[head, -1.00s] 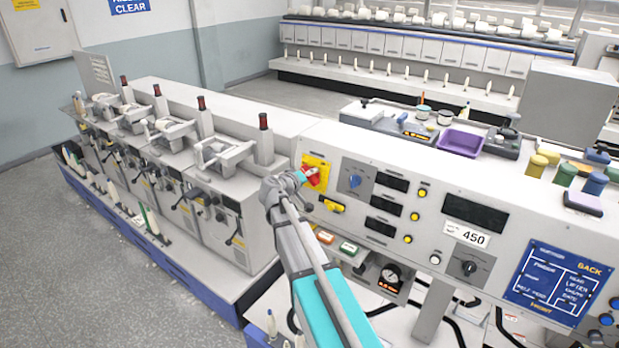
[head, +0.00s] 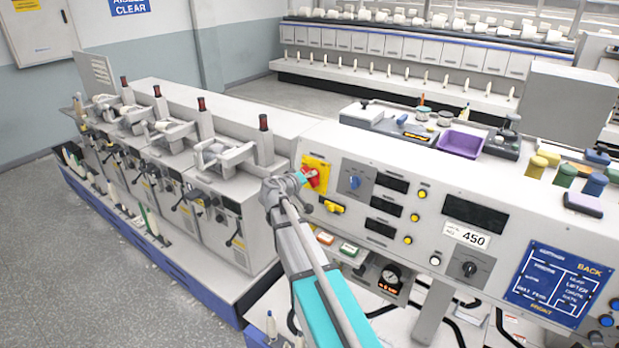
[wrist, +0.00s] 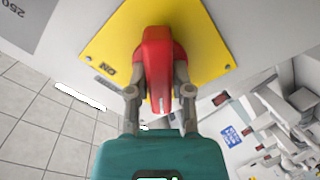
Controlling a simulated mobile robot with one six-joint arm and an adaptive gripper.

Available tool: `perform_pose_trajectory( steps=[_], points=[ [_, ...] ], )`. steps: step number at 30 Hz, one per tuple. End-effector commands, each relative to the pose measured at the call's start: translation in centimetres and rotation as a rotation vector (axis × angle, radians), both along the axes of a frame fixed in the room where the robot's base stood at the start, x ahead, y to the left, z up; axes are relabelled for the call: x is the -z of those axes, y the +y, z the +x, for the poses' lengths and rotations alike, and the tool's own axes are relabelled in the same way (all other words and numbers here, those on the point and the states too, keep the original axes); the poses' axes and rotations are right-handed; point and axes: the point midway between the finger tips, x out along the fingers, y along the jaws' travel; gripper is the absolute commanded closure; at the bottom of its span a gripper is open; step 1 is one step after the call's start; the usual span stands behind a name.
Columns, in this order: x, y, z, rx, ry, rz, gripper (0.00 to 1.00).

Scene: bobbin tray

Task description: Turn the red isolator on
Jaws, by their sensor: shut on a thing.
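The red isolator handle (wrist: 157,60) sits on a yellow plate (wrist: 108,45) on the panel. In the wrist view the plate carries the letters "ON" beside the handle. In the head view the red isolator (head: 314,181) shows at the left end of the control panel, partly covered by my gripper (head: 301,178). In the wrist view my gripper (wrist: 158,95) has one finger on each side of the red handle and is shut on it. The handle's lower end lies between the fingers.
A yellow knob (head: 333,207) sits just below the isolator plate. A blue knob (head: 355,182) and dark displays lie to its right. A bobbin machine with dark red-topped posts (head: 264,143) stands close on the left. Grey floor (head: 70,260) is clear at the lower left.

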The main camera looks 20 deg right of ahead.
Motion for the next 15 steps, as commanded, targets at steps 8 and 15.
perform_pose_trajectory(
  steps=[8, 15],
  points=[
    [0.02, -0.01, 0.0, 0.029, -0.096, 0.065, 1.0],
    [0.02, -0.02, 0.0, 0.074, -0.247, 0.165, 1.0]
  ],
)
